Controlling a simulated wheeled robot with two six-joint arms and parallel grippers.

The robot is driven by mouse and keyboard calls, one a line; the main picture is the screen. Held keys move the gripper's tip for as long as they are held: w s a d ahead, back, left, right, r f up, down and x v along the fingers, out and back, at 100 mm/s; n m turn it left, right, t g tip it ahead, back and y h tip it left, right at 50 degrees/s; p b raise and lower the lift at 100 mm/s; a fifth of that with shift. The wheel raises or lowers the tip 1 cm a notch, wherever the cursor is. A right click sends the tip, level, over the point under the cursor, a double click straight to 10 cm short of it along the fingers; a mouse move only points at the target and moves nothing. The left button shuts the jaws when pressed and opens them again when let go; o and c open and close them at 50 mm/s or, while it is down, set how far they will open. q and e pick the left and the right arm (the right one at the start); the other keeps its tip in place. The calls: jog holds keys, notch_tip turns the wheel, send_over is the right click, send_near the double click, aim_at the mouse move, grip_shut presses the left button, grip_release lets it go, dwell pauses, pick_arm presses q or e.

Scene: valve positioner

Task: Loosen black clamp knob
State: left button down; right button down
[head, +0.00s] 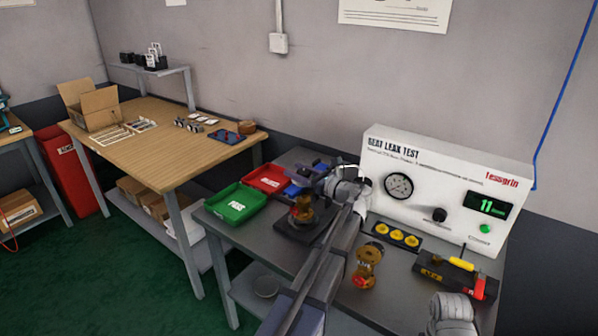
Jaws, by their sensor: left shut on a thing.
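My left gripper (322,180) is over the dark clamp fixture (297,229) on the grey bench. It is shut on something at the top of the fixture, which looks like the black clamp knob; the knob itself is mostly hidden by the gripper. A brass-coloured valve (302,208) stands upright in the fixture, below the gripper. My right gripper is not in view; only a grey part of my own body shows at the lower right.
The white leak tester (440,165) with a gauge and a green display reading 11 stands behind. A second brass valve (367,268), a yellow-capped tray (396,236) and a tool holder (455,276) are at right. Green (237,204) and red (268,181) bins are left.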

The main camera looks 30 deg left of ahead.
pick_arm(q)
jog(key=n+g, duration=0.1)
jog(key=g, duration=0.1)
jog(key=n+g, duration=0.1)
jog(key=g, duration=0.1)
jog(key=n+g, duration=0.2)
jog(key=shift+s, duration=0.25)
jog(key=shift+s+n+g+h, duration=0.2)
jog(key=shift+n+g+h, duration=0.15)
jog(key=shift+n+g, duration=0.45)
jog(key=shift+s+n+g+h, duration=0.2)
jog(key=shift+n+g+h, duration=0.2)
jog(key=shift+g, duration=0.7)
jog(key=shift+d, duration=0.1)
jog(key=shift+c, duration=1.4)
grip_release()
jog(key=shift+s, duration=0.1)
jog(key=v, duration=0.7)
jog(key=shift+w+d, duration=0.2)
jog(key=shift+d, duration=0.15)
